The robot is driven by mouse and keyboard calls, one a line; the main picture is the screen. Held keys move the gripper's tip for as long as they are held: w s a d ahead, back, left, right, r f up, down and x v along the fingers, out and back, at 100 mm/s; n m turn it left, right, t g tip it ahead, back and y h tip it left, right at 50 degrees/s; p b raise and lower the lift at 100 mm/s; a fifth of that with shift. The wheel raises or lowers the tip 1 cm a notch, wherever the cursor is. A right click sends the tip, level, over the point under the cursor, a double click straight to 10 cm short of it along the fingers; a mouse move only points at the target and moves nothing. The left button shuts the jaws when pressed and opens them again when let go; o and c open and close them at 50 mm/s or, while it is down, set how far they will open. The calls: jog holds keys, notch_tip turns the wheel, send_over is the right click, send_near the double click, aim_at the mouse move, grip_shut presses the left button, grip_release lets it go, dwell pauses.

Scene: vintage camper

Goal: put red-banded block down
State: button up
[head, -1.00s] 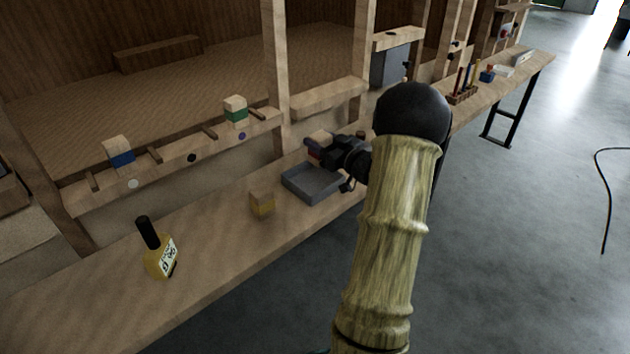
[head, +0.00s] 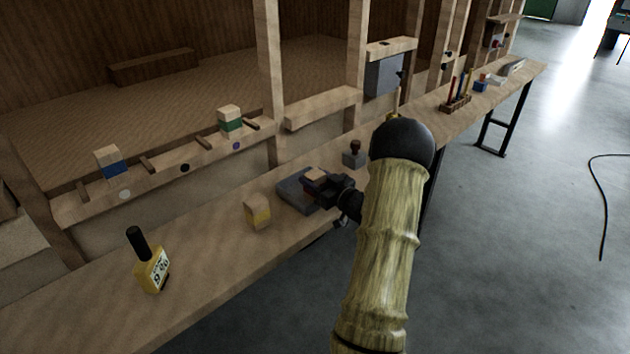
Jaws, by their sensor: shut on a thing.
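The red-banded block (head: 316,175) has a pale wood top and a dark reddish band. My gripper (head: 322,186) is shut on it. The block is over the shallow grey tray (head: 289,200) on the long wooden counter. I cannot tell whether the block touches the tray floor, because my gripper covers its lower part. The gripper reaches in from the right and hides the tray's right side.
A yellow-banded block (head: 258,212) stands left of the tray, and a yellow bottle (head: 151,265) farther left. A dark stamp-like object (head: 354,154) stands behind my gripper. Blue-banded (head: 111,162) and green-banded (head: 230,122) blocks sit on the ledge behind.

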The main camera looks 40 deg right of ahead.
jog(key=shift+f, duration=0.15)
jog(key=o, duration=1)
jog(key=s, duration=0.8)
jog(key=s+d, duration=0.1)
jog(key=s, duration=0.3)
